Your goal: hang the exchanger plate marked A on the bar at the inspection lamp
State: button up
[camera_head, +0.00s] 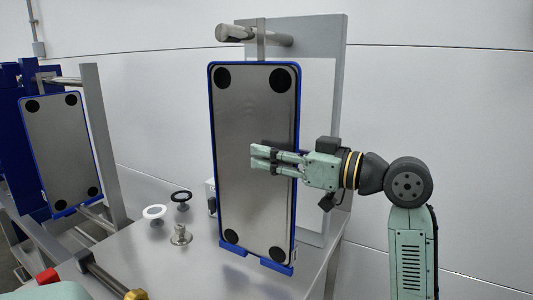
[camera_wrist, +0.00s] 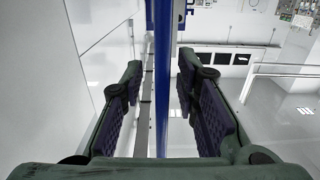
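A grey exchanger plate (camera_head: 255,112) with a blue rim and black corner discs stands upright in front of the pale framed panel (camera_head: 337,130). Its top hanger (camera_head: 261,42) meets the round bar (camera_head: 236,34) and appears hooked over it. No letter A is legible. My gripper (camera_head: 256,157) is at the plate's right side, with finger parts visible in front of its face. In the wrist view the blue plate edge (camera_wrist: 162,70) runs between my gripper's fingers (camera_wrist: 160,78), with a gap on both sides. The gripper is open around the edge; the rear finger is hidden in the head view.
A similar plate (camera_head: 62,150) hangs on a rack at the left, by a grey post (camera_head: 103,145). White (camera_head: 154,212) and black (camera_head: 181,197) handwheels and a metal fitting (camera_head: 181,236) stand on the steel top (camera_head: 200,265). Open space lies right of my arm.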

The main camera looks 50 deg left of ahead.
jog(key=v, duration=1.1)
jog(key=shift+d, duration=0.1)
